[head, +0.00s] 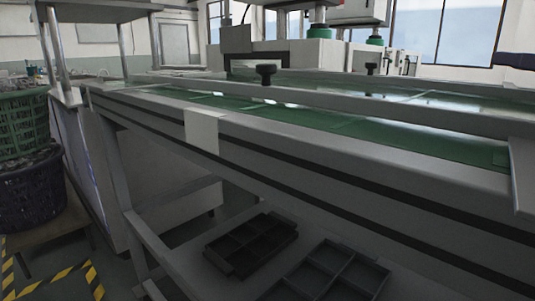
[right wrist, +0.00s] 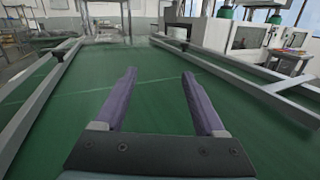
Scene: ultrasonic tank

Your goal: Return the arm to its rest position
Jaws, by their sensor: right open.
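My right gripper (right wrist: 158,95) shows in the right wrist view with its two purple fingers apart and nothing between them. It is above the green conveyor belt (right wrist: 70,95), pointing along it. In the head view, a dark purplish piece at the far right edge (head: 515,60) looks like part of my right gripper; the rest is cut off by the frame. My left gripper is in neither view.
The conveyor's metal side frame (head: 330,165) crosses the head view. Two dark divided trays (head: 250,243) (head: 330,272) sit on a lower shelf. Stacked green (head: 24,125) and dark (head: 30,190) baskets stand at the left. White machines (head: 290,52) stand behind the belt.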

